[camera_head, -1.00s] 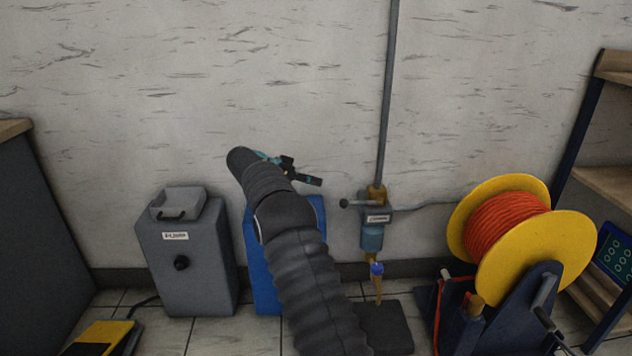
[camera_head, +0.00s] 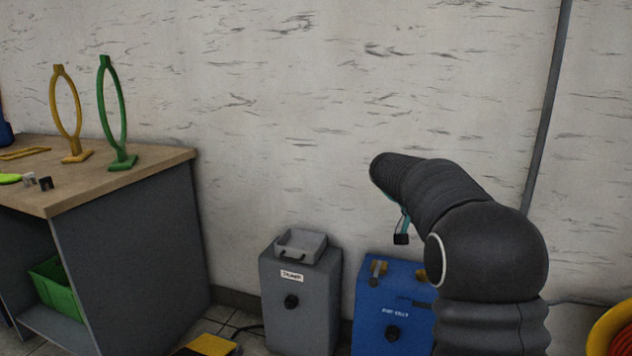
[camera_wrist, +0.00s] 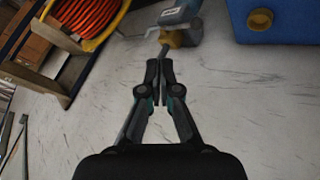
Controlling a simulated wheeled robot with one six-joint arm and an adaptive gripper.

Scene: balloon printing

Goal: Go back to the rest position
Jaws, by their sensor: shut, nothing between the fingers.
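A wooden-topped bench (camera_head: 120,170) with a yellow ring stand (camera_head: 67,115) and a green ring stand (camera_head: 112,115) is at left. A grey box (camera_head: 300,300) and a blue box (camera_head: 390,310) stand by the wall. The wrist view shows an orange hose reel (camera_wrist: 88,15).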

